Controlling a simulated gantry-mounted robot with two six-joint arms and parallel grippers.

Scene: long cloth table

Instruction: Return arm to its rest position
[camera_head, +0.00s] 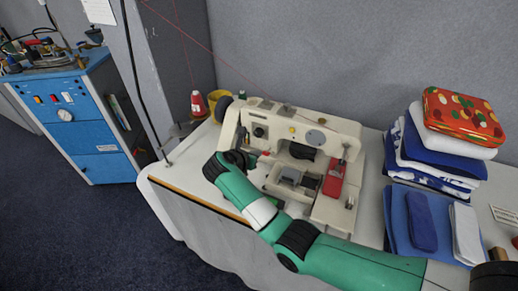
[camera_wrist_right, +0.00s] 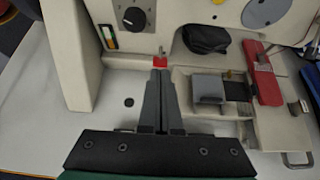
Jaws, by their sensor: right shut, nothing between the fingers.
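My right arm (camera_head: 345,262), green and black, reaches in from the lower right of the head view and bends at the front left of a cream sewing machine (camera_head: 345,128). My right gripper (camera_head: 256,157) is small and partly hidden there, close to the machine's front. In the right wrist view the two dark fingers of my right gripper (camera_wrist_right: 160,80) are closed together and empty. Their tips point at a small red part (camera_wrist_right: 160,63) on the machine. I cannot tell whether they touch it. My left gripper is not in view.
Folded cloths (camera_head: 435,160) are stacked right of the machine, with a red patterned one (camera_head: 462,116) on top. A red thread cone (camera_head: 198,103) stands behind left. A blue cabinet (camera_head: 80,115) stands on the floor at left. Bare table (camera_wrist_right: 60,115) shows left of my fingers.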

